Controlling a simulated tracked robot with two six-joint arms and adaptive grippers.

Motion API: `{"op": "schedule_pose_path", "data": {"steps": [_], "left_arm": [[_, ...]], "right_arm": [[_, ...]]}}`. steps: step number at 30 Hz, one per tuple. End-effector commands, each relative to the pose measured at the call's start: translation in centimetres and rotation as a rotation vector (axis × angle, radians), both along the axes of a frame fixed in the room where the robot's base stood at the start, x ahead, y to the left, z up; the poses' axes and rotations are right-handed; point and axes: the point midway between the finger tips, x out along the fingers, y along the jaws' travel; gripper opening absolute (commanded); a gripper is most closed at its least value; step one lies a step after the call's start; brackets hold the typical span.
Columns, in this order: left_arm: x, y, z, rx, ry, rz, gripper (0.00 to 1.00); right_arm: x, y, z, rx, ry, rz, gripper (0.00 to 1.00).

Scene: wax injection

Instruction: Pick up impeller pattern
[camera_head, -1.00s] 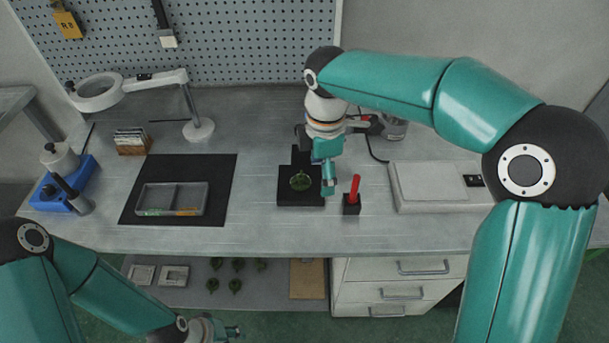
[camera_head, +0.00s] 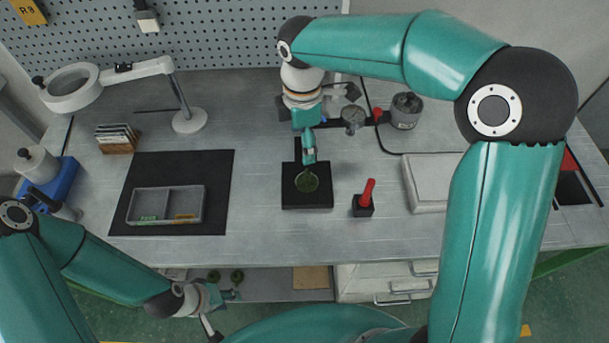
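A dark green round piece (camera_head: 307,181), which looks like the impeller pattern, lies on a black square block (camera_head: 307,201) on the bench. My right gripper (camera_head: 309,158) points down at the far edge of this piece. Whether it touches the piece, and how its fingers stand, cannot be told. My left gripper (camera_head: 223,309) is low at the front, below the bench edge, with its fingers spread and nothing seen between them. Small green pieces (camera_head: 237,276) stand on the lower shelf just behind it, partly hidden by my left arm.
A red-handled tool (camera_head: 368,191) stands in a small black holder right of the block. A grey two-part tray (camera_head: 167,205) lies on a black mat (camera_head: 213,163) at left. A magnifier lamp (camera_head: 188,121) stands behind. A white flat box (camera_head: 428,183) is at right, partly behind my arm.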

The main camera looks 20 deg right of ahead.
Motion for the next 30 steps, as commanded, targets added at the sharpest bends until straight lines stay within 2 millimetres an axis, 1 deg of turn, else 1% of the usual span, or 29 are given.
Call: {"op": "schedule_pose_path", "data": {"steps": [1,6,9,12,15,20,26,27,30], "left_arm": [[0.0,0.0,0.0,0.0,0.0,0.0,0.37],[0.0,0.0,0.3,0.0,0.0,-0.001,0.37],[0.0,0.0,0.4,0.0,0.0,-0.001,0.37],[0.0,0.0,0.5,0.0,0.0,-0.001,0.37],[0.0,0.0,0.5,0.0,0.0,-0.001,0.37],[0.0,0.0,0.8,0.0,0.0,-0.001,0.37],[0.0,0.0,1.9,0.0,0.0,-0.001,0.37],[0.0,0.0,1.9,0.0,-0.001,-0.001,0.37],[0.0,0.0,2.0,0.0,-0.001,-0.001,0.37]], "right_arm": [[-0.2,-0.4,-1.1,-0.002,0.006,-0.006,0.8],[-0.3,-0.8,-4.8,-0.002,0.006,-0.016,0.8],[-0.3,-0.9,-6.8,-0.001,0.006,-0.018,0.8],[-0.3,-1.0,-8.2,-0.002,0.004,-0.02,0.8],[-0.2,-1.0,-9.1,-0.001,0.002,-0.02,0.8],[-0.1,-1.0,-9.8,0.0,0.002,-0.021,0.8],[0.4,-1.3,-12.3,-0.001,0.007,-0.022,0.8],[0.4,-1.3,-13.0,-0.001,0.005,-0.02,0.8],[0.4,-1.3,-14.1,0.0,0.004,-0.021,0.8]]}}
